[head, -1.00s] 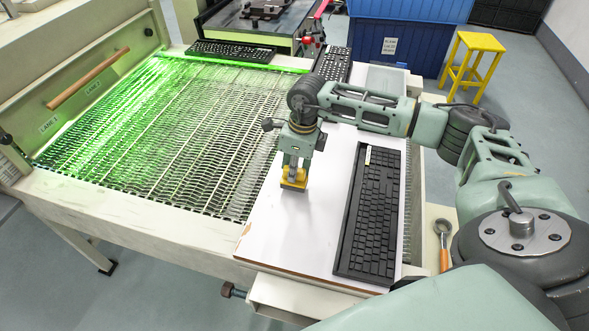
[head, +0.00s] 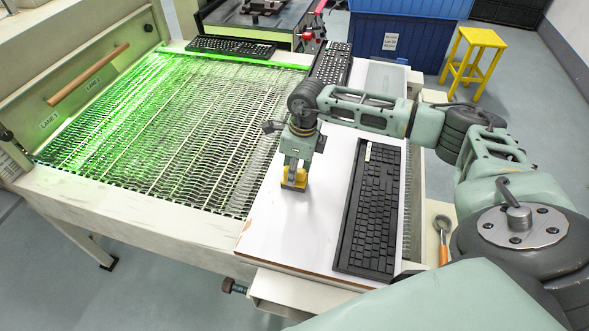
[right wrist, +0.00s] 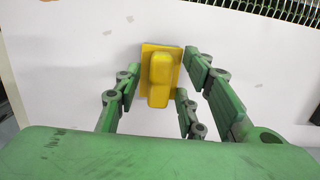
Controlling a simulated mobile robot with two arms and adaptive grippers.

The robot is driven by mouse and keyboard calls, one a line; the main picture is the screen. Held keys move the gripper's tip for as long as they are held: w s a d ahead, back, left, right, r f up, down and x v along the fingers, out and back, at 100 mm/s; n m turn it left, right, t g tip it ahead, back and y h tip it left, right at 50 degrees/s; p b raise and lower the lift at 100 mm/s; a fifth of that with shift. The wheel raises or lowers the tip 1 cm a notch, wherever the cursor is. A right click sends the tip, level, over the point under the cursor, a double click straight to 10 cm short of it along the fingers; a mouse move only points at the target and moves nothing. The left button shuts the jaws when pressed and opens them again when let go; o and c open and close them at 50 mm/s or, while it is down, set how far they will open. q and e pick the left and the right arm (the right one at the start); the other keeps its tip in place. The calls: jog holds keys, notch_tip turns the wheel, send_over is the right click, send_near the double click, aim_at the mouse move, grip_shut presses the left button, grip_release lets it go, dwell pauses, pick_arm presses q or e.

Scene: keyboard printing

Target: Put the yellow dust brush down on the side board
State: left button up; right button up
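The yellow dust brush (head: 293,183) stands on the white side board (head: 280,234), left of the black keyboard on it. My right gripper (head: 297,169) is directly above the brush and points down. In the right wrist view the brush (right wrist: 161,78) sits between my right gripper's fingers (right wrist: 158,84), with a visible gap on its left and a narrow one on its right. The fingers are open around it. The brush's underside is hidden. My left gripper is not in view.
A long black keyboard (head: 370,210) lies on the board to the right. A green-lit wire mesh belt (head: 160,135) runs along the left. Another keyboard (head: 330,64) lies at the board's far end. The board's near part is bare.

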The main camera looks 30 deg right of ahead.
aim_at(300, 171)
jog(key=shift+r, duration=0.15)
notch_tip(300, 171, up, 12)
jog(key=s+d+b, duration=0.1)
jog(key=b, duration=0.1)
jog(key=shift+s, duration=0.1)
